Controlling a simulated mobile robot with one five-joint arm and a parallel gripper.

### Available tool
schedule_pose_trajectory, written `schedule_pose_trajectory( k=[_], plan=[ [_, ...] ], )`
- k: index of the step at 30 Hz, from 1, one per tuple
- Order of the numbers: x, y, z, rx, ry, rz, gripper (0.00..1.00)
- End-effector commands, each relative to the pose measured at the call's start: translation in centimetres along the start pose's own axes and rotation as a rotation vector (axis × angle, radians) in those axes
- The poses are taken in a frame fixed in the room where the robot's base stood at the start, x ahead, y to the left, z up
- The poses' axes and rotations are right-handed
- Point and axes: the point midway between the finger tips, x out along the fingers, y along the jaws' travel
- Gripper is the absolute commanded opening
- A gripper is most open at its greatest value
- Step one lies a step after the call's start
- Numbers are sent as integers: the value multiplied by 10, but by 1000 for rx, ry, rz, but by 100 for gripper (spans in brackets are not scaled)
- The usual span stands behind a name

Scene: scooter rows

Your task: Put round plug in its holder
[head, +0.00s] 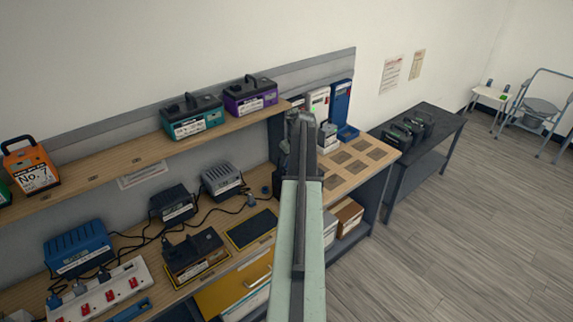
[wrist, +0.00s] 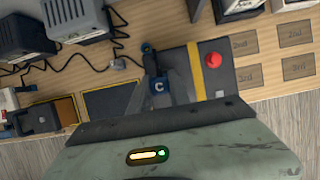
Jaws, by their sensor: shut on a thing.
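My gripper (wrist: 155,68) shows in the wrist view as narrow grey jaws beyond the pale green wrist, over the bench. In the head view its end (head: 301,125) is at the top of my raised arm. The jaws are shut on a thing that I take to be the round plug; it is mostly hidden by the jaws. A dark teal rounded piece (wrist: 148,47) shows at the jaw tips. No holder is clearly seen.
A grey plug (wrist: 117,63) with a black cable lies on the bench left of the jaws. A grey panel with a red button (wrist: 213,59) is to the right. Chargers (head: 222,180) and a power strip (head: 103,293) stand left. A shelf (head: 110,168) hangs above.

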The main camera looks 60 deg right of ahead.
Motion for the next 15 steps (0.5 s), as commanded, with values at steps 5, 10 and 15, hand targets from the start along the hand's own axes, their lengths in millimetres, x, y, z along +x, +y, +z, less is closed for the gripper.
schedule_pose_trajectory(
  k=[5,10,15],
  plan=[
    [23,-9,6,0,0,0,0],
    [40,-8,-1,0,0,0,0],
    [35,-8,0,0,0,0,0]
  ],
)
